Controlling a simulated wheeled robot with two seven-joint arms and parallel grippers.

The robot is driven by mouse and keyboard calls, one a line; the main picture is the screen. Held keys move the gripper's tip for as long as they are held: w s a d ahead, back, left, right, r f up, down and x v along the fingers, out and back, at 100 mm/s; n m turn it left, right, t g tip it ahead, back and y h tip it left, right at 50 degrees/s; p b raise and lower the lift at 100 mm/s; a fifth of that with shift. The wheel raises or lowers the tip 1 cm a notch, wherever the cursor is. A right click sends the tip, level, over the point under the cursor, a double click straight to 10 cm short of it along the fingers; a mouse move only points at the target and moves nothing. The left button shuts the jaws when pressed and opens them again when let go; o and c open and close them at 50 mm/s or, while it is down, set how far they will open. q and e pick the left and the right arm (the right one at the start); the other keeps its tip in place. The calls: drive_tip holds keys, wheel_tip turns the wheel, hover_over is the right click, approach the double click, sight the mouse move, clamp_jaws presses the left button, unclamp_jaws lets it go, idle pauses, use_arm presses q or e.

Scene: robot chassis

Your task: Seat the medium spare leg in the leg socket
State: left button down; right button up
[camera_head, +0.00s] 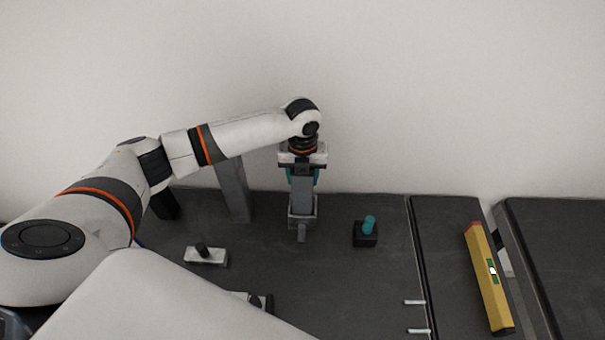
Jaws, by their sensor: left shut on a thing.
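My left gripper (302,170) points down at the back middle of the dark surface, shut on an upright grey bar (302,188), which appears to be the spare leg. Teal parts show beside the bar just under the gripper. The bar's lower end meets a grey block-like collar (302,221) with a narrow tip below it. I cannot tell whether this collar is the leg socket or part of the held piece, nor whether the bar is inside it. My right gripper is not in view.
A grey post (233,190) stands left of the gripper. A black block with a teal peg (367,234) is to its right. A white block with a black peg (206,256) lies front left. A yellow level (487,278) lies far right, near a gap between dark panels.

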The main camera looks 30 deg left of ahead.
use_arm(q)
drive_tip(key=c, duration=0.6)
unclamp_jaws()
drive_tip(key=shift+s, duration=0.1)
wheel_tip(320, 180, up, 11)
drive_tip(key=b, duration=0.3)
drive_tip(key=shift+f, duration=0.15)
drive_tip(key=shift+r, duration=0.75)
